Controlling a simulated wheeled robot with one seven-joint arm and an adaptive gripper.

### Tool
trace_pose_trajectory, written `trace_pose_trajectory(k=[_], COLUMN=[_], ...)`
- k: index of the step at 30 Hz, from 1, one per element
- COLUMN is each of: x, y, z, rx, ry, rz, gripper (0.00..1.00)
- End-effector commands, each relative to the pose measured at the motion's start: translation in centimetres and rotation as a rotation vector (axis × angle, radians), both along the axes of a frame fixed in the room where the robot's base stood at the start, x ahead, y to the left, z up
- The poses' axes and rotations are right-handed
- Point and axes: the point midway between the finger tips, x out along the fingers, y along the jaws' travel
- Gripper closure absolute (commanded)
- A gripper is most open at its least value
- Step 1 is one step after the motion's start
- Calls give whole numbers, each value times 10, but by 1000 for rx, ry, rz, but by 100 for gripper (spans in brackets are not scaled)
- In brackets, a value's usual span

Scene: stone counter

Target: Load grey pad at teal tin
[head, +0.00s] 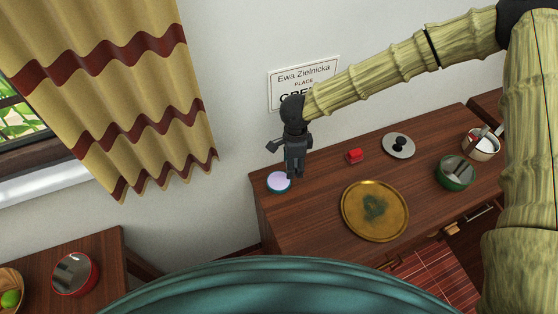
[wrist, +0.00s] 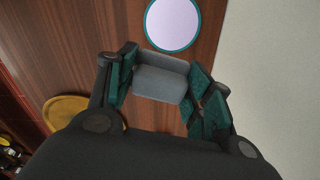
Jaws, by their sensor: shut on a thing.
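My gripper (head: 293,174) points down over the left end of the brown wooden counter. In the wrist view its fingers are shut on the grey pad (wrist: 160,83), a plain block held between the green finger pads. In the head view I cannot tell the pad from the dark fingers. The teal tin (head: 278,182) is low and round, with a teal rim and a pale lavender face. It also shows in the wrist view (wrist: 172,22), just beyond the pad and apart from it in that picture. The pad's height above the counter is unclear.
A gold tray (head: 405,211) lies right of the tin. Behind it are a red block (head: 355,156) and a grey lid (head: 398,146). A green pot (head: 456,173) and a white pot (head: 480,146) stand farther right.

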Motion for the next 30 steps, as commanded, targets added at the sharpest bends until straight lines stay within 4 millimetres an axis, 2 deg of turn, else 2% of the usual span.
trace_pose_trajectory(k=[6,12,20,30], x=[1,0,0,0], y=[28,42,46,45], z=[4,5,0,-25], rx=[2,4,4,4], ry=[0,1,2,2], rz=[-260,-405,-446,-445], gripper=[68,68,68,68])
